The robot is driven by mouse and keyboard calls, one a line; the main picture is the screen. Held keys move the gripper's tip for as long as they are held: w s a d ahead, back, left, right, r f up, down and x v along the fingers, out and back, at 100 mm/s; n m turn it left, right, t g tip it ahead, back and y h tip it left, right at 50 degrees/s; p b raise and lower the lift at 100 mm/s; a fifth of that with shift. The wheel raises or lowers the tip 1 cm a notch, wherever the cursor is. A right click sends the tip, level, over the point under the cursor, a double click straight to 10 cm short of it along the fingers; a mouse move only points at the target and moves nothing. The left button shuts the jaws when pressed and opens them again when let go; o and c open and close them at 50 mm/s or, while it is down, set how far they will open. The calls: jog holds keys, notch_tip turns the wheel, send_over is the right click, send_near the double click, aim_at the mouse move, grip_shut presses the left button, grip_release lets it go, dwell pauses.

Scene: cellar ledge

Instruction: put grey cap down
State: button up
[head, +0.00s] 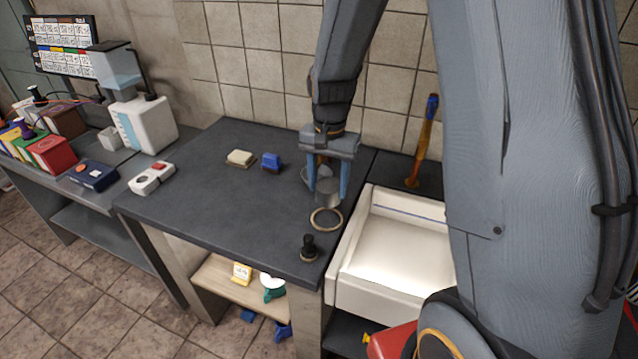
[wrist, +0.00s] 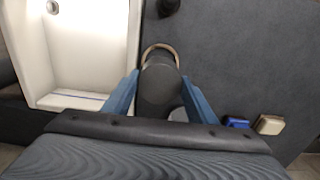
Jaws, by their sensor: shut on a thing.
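My gripper (head: 327,188) points down over the dark worktop near the sink, its two blue fingers shut on the grey cap (head: 328,198). The cap is a short grey cylinder. In the wrist view the cap (wrist: 160,82) sits between the blue fingers. A tan ring (head: 326,219) lies flat on the worktop just in front of the cap in the head view. In the wrist view the cap hides part of the ring (wrist: 160,47). I cannot tell whether the cap's underside touches the worktop. A grey rounded thing shows partly behind the left finger.
A white sink (head: 342,290) is right of the worktop (head: 190,205). A black knobbed piece (head: 308,246) stands near the front edge. A blue block (head: 271,162) and a cream block (head: 240,158) lie towards the back. The worktop's left middle is clear.

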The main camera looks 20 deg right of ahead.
jog(key=shift+f+b, duration=2.65)
jog(key=shift+f, duration=0.75)
jog(key=shift+f, duration=0.5)
jog(key=o, duration=1.5)
jog(key=shift+c, duration=0.2)
